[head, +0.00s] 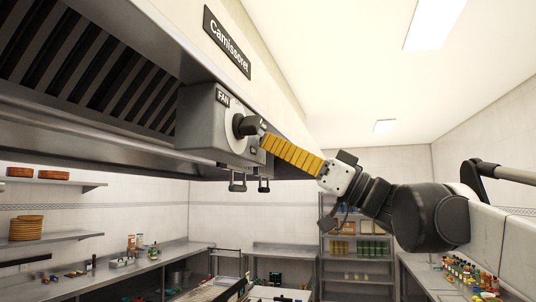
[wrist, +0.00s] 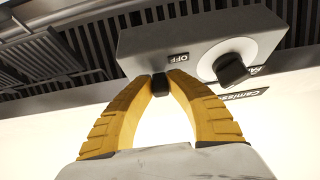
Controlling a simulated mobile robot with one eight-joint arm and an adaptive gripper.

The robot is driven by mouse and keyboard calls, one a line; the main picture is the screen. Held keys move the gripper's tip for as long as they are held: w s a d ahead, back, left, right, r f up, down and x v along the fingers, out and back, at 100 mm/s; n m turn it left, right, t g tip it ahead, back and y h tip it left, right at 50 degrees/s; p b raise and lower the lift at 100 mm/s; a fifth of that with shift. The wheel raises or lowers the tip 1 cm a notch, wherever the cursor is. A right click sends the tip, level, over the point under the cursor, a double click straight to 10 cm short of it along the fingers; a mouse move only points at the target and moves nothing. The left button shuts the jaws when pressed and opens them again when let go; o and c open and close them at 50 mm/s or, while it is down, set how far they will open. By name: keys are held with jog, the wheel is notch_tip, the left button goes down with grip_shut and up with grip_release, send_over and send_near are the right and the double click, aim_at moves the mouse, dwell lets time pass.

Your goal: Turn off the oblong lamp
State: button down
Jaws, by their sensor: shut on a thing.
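A grey control box (head: 208,118) hangs on the hood's side. Its black fan knob (head: 246,126) sits on a white dial and also shows in the wrist view (wrist: 231,70). My gripper (head: 266,143) reaches the box from the right with its yellow fingers. In the wrist view my gripper (wrist: 161,83) is shut with its fingertips on a small black switch (wrist: 160,84) near an OFF label, apart from the fan knob. The fingertips partly hide the switch. An oblong lamp (head: 435,22) glows on the ceiling; I cannot tell whether this switch belongs to it.
The slatted hood (head: 95,60) fills the upper left, close to the box. Counters, a wall shelf (head: 55,238) and a rack (head: 355,270) stand below. The air right of the box, above my arm, is clear.

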jog(key=shift+f+y+b, duration=0.1)
jog(key=shift+y+b, duration=0.25)
jog(key=shift+y, duration=0.05)
dwell(0.4)
jog(key=c, duration=1.3)
grip_release()
jog(key=v, duration=1.2)
jog(key=shift+a+f, duration=0.2)
